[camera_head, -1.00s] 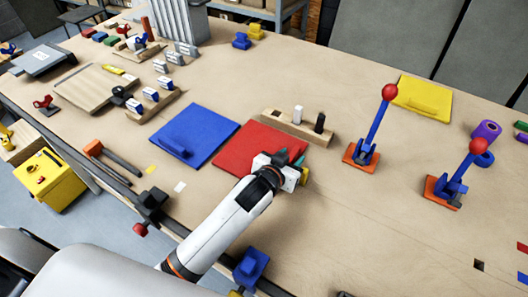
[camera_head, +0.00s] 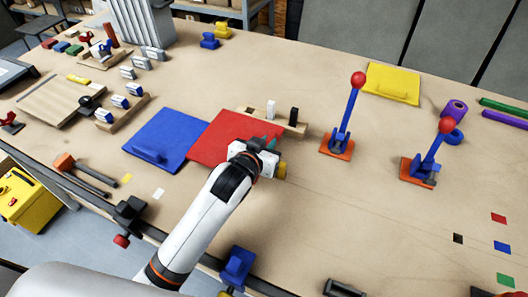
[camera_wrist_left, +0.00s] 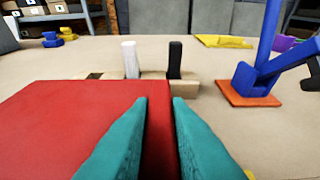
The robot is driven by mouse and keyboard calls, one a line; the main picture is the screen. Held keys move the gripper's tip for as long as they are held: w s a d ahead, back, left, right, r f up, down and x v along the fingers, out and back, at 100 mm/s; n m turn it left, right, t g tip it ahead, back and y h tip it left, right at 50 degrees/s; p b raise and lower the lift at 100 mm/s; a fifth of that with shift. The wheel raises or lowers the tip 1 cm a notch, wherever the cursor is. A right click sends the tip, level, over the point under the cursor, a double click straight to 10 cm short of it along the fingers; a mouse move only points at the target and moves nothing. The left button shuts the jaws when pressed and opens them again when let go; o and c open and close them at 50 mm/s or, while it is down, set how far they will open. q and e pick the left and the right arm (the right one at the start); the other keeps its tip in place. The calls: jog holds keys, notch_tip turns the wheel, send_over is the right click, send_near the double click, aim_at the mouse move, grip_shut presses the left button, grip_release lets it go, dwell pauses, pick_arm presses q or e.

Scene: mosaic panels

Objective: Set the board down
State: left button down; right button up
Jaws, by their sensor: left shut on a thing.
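The red board (camera_head: 222,138) is a flat square panel beside a blue board (camera_head: 168,136). My left gripper (camera_head: 268,145) is at the red board's right side. In the left wrist view its two teal fingers (camera_wrist_left: 158,103) close on a narrow raised red part of the board (camera_wrist_left: 70,125). The board's far edge overlaps the front of a wooden block in that view. I cannot tell whether its underside touches the table. The wrist hides part of the board's near right side. My right gripper is not in view.
The wooden block (camera_head: 252,117) with a white peg (camera_head: 270,109) and a black peg (camera_head: 294,116) stands just behind. Two blue levers with red knobs (camera_head: 345,123) (camera_head: 430,158) stand to the right. A yellow board (camera_head: 391,84) lies farther back.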

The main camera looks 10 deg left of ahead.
pick_arm(q)
notch_tip(320, 180, up, 5)
jog(key=shift+f, duration=0.1)
jog(key=s+a+y, duration=0.1)
jog(key=s+a, duration=0.1)
jog(key=a, duration=0.1)
jog(key=s+a+n+b, duration=0.1)
jog(key=s+a, duration=0.1)
jog(key=s, duration=0.1)
jog(key=s+a+n+y, duration=0.1)
jog(key=s+a, duration=0.2)
jog(key=shift+a+r+y, duration=0.2)
jog(key=shift+a+y, duration=0.1)
jog(key=shift+w+d, duration=0.1)
jog(key=shift+d, duration=0.05)
